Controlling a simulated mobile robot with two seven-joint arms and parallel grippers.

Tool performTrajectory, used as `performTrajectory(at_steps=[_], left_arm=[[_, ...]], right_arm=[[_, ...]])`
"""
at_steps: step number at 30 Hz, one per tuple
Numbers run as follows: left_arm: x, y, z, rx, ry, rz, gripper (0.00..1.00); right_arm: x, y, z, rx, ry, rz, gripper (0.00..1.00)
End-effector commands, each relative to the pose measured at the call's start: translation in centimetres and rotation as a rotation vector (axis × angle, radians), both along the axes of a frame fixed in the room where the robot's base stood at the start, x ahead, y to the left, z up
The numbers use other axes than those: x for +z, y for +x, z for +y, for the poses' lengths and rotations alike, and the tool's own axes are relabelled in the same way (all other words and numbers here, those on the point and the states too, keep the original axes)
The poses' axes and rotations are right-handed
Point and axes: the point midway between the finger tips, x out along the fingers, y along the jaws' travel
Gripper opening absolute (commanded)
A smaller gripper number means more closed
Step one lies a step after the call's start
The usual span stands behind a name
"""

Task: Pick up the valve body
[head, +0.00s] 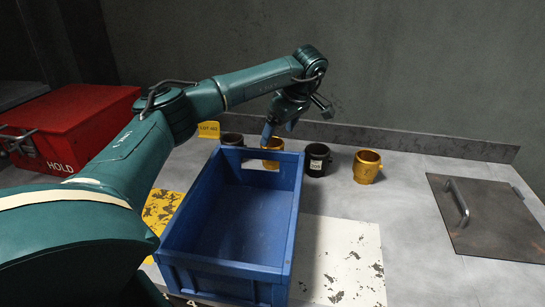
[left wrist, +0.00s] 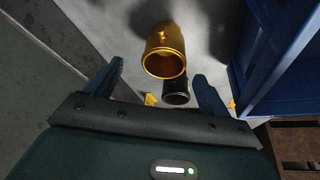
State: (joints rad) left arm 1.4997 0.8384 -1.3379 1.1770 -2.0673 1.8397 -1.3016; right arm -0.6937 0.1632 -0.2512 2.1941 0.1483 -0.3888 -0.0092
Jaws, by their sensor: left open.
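Cup-shaped metal bodies stand in a row at the back of the table: a dark one (head: 232,139), a gold one (head: 272,146) behind the blue crate's far wall, a black one with a white label (head: 316,160), and another gold one (head: 367,167). Which is the valve body, I cannot tell for sure. My left gripper (head: 279,131) is over the gold one behind the crate. In the left wrist view my left gripper (left wrist: 160,86) is open, with a gold body (left wrist: 165,50) ahead between its fingers, not clasped. A black body (left wrist: 176,91) shows below it in that picture. My right gripper is not in view.
A blue crate (head: 170,245), seemingly empty, stands close in front of the row. A red box marked HOLD (head: 75,130) is at left. A yellow LOT tag (head: 208,130) stands behind. A metal plate with a handle (head: 490,220) lies at right. A raised ledge (head: 430,143) runs along the back.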

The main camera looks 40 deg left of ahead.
Motion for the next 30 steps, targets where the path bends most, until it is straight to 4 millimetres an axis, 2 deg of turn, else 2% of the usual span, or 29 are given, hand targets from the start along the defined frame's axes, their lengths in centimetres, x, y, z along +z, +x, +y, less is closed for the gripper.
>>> performTrajectory(at_steps=[8,16,26,30], left_arm=[[-2.2,-0.3,1.0,0.002,0.000,0.002,0.82],[-5.6,-0.8,2.5,0.002,-0.001,0.001,0.82],[-6.2,-0.7,2.7,0.000,-0.001,0.000,0.81],[-6.1,-0.7,2.7,0.000,-0.001,0.000,0.70]], right_arm=[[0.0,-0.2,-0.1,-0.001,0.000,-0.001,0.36],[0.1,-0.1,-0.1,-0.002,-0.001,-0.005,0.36],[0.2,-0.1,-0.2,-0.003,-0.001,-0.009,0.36],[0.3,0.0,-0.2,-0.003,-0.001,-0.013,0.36]])
